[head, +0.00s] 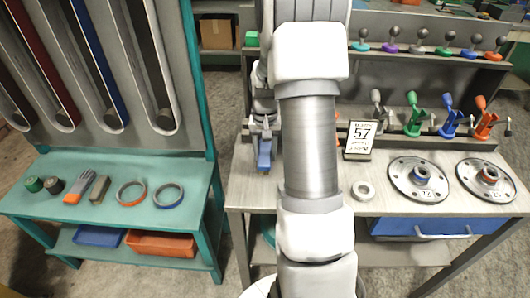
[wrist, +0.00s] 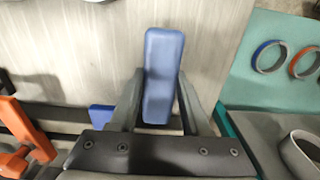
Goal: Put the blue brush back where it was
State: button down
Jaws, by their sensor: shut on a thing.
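The blue brush (wrist: 163,72) is between my gripper's (wrist: 160,98) two fingers in the wrist view. It shows as a smooth blue block with rounded corners, pointing away from the palm; no bristles are visible. In the head view the gripper (head: 263,138) is beside my arm, over the left end of the pale workbench, and the brush (head: 264,155) hangs below it. I cannot tell whether the brush touches the bench top. My arm hides part of the bench to the right of the gripper.
The teal bench (head: 140,212) at left carries two rolls, an orange-and-grey item (head: 80,187), a grey block (head: 100,190) and two rings.

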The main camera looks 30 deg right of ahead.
jog(key=shift+f, duration=0.2)
jog(key=shift+c, duration=1.8)
grip_release()
jog(key=shift+r, duration=0.1)
